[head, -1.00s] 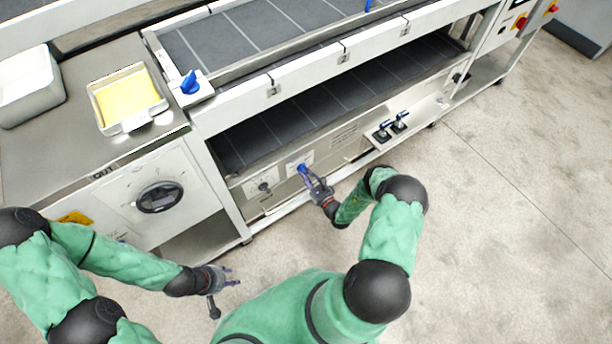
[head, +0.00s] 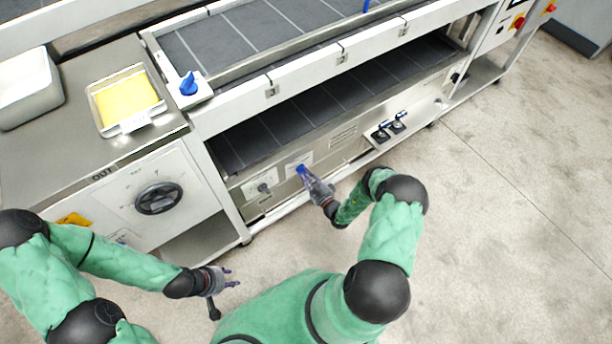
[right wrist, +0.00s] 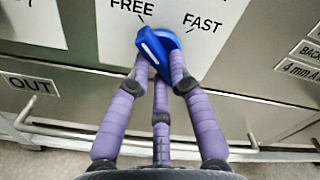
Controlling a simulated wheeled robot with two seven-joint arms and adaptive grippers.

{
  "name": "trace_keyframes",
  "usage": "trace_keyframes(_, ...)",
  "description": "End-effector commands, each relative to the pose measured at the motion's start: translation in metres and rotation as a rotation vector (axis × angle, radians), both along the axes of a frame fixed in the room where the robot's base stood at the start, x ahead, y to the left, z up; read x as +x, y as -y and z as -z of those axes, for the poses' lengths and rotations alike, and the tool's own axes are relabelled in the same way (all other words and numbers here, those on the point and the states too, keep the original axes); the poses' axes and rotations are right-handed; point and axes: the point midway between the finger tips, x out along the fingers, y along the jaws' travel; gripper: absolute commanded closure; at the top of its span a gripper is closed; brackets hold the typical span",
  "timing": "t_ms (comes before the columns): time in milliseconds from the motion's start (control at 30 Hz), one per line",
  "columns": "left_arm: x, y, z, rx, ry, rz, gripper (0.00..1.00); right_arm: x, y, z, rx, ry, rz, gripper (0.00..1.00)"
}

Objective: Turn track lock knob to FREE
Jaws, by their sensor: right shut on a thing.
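The blue track lock knob (right wrist: 158,45) sits on a white label plate between the printed words FREE and FAST in the right wrist view. It is tilted, with its upper end towards the upper left, nearer FREE. In the head view the knob (head: 301,169) is on the lower front panel of the machine. My right gripper (head: 306,175) is shut on it, with purple fingers on its sides; they also show in the right wrist view (right wrist: 160,80). The fingers hide the knob's lower part. My left gripper (head: 232,277) is open and empty, low over the floor.
A second, dark knob (head: 264,187) is on the panel to the left. A metal rail (right wrist: 60,130) runs below the panel. Two black-and-blue controls (head: 390,130) stand on a ledge to the right. A large round dial (head: 158,198) is further left. The floor in front is clear.

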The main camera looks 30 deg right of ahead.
Motion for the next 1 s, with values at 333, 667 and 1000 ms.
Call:
trace_keyframes(333, 0.000, 0.000, 0.000, 0.000, 0.000, 0.000, 0.60, 0.000, 0.000, 0.000, 0.000, -0.001, 0.000, 0.55)
trace_keyframes(667, 0.000, 0.000, 0.000, 0.000, 0.000, 0.000, 0.60, -0.011, 0.001, 0.001, 0.002, -0.002, 0.002, 0.55)
trace_keyframes(1000, 0.000, 0.000, 0.000, 0.000, 0.000, 0.000, 0.60, -0.074, 0.007, 0.001, 0.002, -0.004, 0.005, 0.55)
